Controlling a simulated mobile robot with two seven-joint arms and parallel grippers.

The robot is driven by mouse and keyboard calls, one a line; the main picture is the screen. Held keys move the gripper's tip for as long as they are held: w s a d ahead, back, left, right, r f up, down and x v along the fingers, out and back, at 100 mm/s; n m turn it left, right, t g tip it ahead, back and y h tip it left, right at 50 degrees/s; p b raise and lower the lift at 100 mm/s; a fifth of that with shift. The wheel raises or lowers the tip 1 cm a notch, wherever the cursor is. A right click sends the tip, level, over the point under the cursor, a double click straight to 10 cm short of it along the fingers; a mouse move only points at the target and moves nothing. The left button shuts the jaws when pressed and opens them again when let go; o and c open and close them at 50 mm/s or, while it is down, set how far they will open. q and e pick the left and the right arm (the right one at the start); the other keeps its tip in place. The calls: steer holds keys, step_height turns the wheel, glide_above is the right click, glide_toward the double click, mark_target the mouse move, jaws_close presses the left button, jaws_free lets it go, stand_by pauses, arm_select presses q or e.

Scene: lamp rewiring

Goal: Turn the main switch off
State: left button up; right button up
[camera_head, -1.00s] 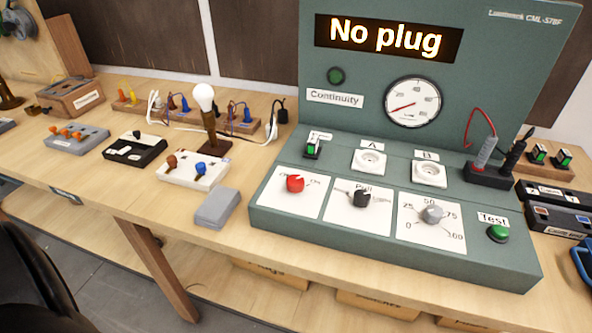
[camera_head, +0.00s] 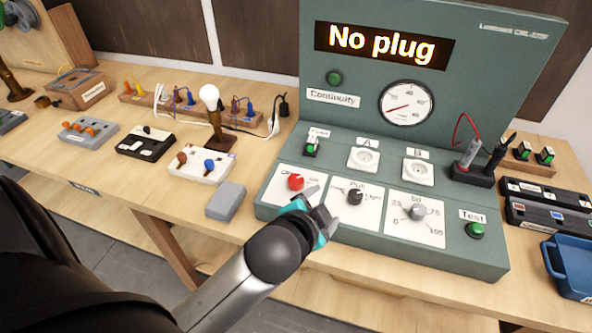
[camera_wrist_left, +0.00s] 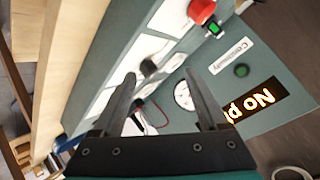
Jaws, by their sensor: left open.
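The tester's red knob (camera_head: 295,182) sits on a white plate with small Off/On lettering at the panel's left; its exact setting is too small to read. The knob also shows at the top of the left wrist view (camera_wrist_left: 201,12). My left gripper (camera_head: 322,214) is just in front of and right of this knob, over the panel's front edge, touching no knob that I can see. In the left wrist view its two dark fingers (camera_wrist_left: 162,78) are spread apart with nothing between them. My right gripper is out of view.
A black knob (camera_head: 355,196) and a grey knob (camera_head: 417,212) stand right of the red one, then a green Test button (camera_head: 476,229). A green-lit switch (camera_head: 311,147) is behind. The display (camera_head: 382,45) reads "No plug". A grey box (camera_head: 226,201) lies left.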

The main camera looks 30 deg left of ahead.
arm_select(q)
steer(key=w+d+r+m+t+h, duration=0.45)
steer(key=r+m, duration=0.25)
steer(key=r, duration=0.2)
steer(key=w+d+r+m+t+h, duration=0.3)
steer(key=w+d+r+m+t, duration=0.15)
steer(key=r+m, duration=0.35)
steer(key=s+d+r+m+g+h, duration=0.1)
steer(key=d+r+m+g+h, duration=0.35)
steer(key=m, duration=0.65)
steer(key=s+d+r+m+g+h, duration=0.1)
steer(key=d+m+g+h, duration=0.45)
steer(key=m+h, duration=0.4)
steer(key=m+g+y, duration=1)
steer(key=m+y, duration=0.8)
steer(key=y, duration=0.3)
glide_above(296, 178)
step_height(296, 178, down, 12)
steer(key=shift+n+h, duration=0.25)
step_height(296, 178, down, 14)
steer(key=shift+f+p, duration=0.2)
steer(key=shift+p, duration=0.1)
